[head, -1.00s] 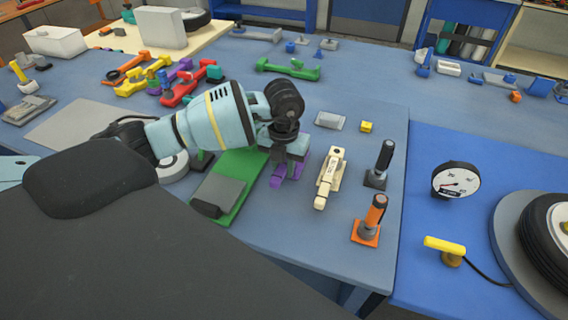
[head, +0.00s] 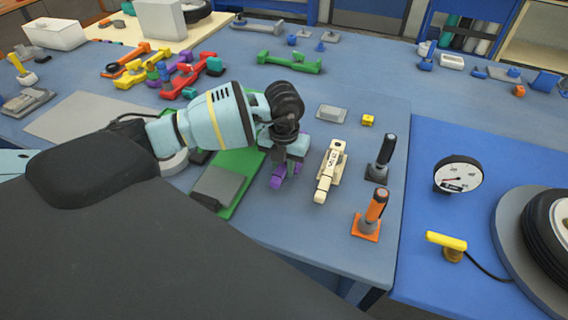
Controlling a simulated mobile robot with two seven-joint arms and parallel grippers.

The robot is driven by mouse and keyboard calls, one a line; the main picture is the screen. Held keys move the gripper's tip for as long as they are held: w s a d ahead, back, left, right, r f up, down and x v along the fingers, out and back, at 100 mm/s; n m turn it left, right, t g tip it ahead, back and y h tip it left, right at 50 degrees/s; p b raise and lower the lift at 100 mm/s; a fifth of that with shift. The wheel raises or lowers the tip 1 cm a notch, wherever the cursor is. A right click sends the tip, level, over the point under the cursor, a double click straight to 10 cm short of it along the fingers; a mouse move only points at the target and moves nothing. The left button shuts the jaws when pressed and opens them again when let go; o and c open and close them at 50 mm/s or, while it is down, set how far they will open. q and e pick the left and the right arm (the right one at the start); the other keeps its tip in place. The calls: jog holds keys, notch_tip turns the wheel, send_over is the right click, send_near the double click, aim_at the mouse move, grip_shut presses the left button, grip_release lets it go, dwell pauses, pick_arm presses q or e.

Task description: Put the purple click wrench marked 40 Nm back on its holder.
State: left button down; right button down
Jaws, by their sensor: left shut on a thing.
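In the head view my left gripper (head: 287,160) points down over the blue bench. It is shut on a purple piece, the purple wrench (head: 277,181), of which only small parts show below the fingers. The gripper hides the rest, and no 40 Nm mark is readable. A purple item (head: 184,59) also lies in the pile of coloured wrenches at the back left. I cannot tell which stand is the purple wrench's holder. My right gripper is not in view.
A cream wrench (head: 330,170) lies just right of the gripper. A green mat with a grey block (head: 219,187) lies left. A gauge (head: 457,174) and tyre (head: 550,230) are at the right.

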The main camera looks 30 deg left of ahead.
pick_arm(q)
jog(key=shift+f, duration=0.2)
dwell(0.6)
jog(key=c, duration=1.2)
grip_release()
jog(key=shift+o, duration=0.5)
jog(key=o, duration=0.5)
